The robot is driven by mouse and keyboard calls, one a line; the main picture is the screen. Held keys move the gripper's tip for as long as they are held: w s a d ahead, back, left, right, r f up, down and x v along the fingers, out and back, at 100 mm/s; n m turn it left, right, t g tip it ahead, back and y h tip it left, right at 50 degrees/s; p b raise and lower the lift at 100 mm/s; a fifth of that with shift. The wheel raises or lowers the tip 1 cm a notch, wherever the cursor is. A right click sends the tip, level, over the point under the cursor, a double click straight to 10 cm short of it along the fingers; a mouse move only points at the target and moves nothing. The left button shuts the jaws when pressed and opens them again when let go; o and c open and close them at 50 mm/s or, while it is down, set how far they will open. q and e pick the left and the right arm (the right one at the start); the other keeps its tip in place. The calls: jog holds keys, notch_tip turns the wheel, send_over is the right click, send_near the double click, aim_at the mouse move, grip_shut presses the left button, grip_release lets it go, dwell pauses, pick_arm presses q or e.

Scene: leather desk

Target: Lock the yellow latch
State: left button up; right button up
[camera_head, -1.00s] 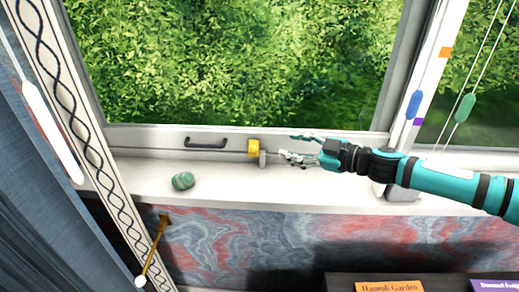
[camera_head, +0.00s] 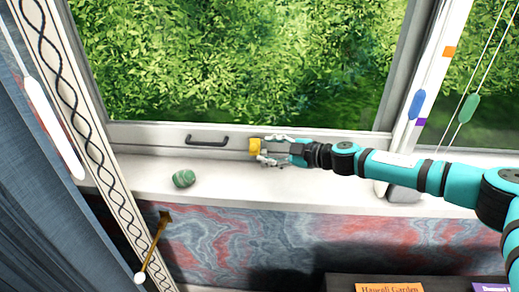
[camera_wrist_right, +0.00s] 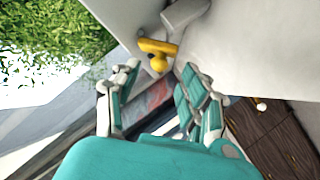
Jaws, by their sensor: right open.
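The yellow latch (camera_head: 255,145) is on the lower rail of the window frame, right of the dark handle. My right gripper (camera_head: 262,149) is open at the latch's right side and partly covers it in the head view. In the right wrist view, the yellow latch (camera_wrist_right: 157,47) shows ahead of the gap between the open fingers (camera_wrist_right: 157,75), with a grey block (camera_wrist_right: 186,13) beside it. Nothing is held between the fingers. I cannot tell whether a finger touches the latch. My left gripper is not in view.
A dark handle (camera_head: 207,141) sits on the window frame left of the latch. A green rounded object (camera_head: 184,178) lies on the white sill (camera_head: 225,185). The front of the sill is mostly clear.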

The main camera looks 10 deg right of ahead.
aim_at(257, 148)
jog(key=x, duration=0.4)
jog(key=shift+c, duration=0.4)
